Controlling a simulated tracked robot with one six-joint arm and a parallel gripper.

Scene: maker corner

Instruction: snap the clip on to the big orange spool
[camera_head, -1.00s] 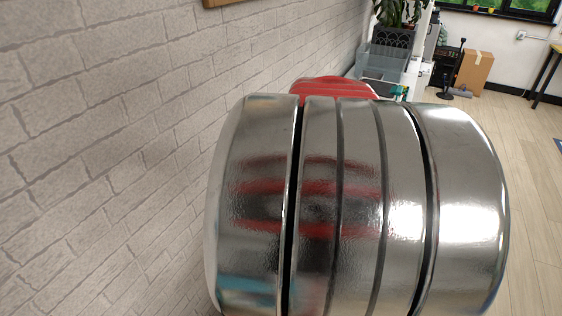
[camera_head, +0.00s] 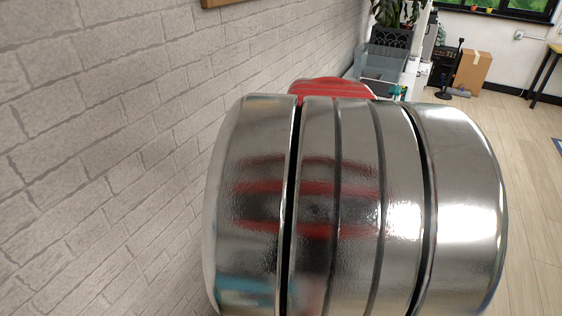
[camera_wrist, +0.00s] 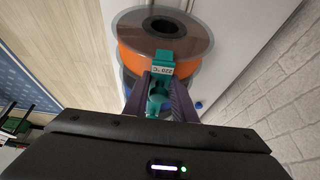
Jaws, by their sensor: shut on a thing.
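The big orange spool (camera_wrist: 134,63) shows at the top of the wrist view, with orange filament between smoky see-through flanges and a dark hub hole. My gripper (camera_wrist: 160,90) is shut on a teal clip (camera_wrist: 163,56) with a white label reading about 220 °C. The clip's far end overlaps the near rim of the spool in the picture. I cannot tell whether it touches the rim or is snapped on. In the head view my own arm fills the middle and hides the gripper, clip and spool.
Below the orange spool, partly hidden, is a dark spool with blue (camera_wrist: 133,92). A white surface (camera_wrist: 235,25) lies beside the spools, near a brick wall (camera_head: 110,130). A grey bin (camera_head: 380,65), a plant (camera_head: 392,12) and a cardboard box (camera_head: 473,72) stand farther back.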

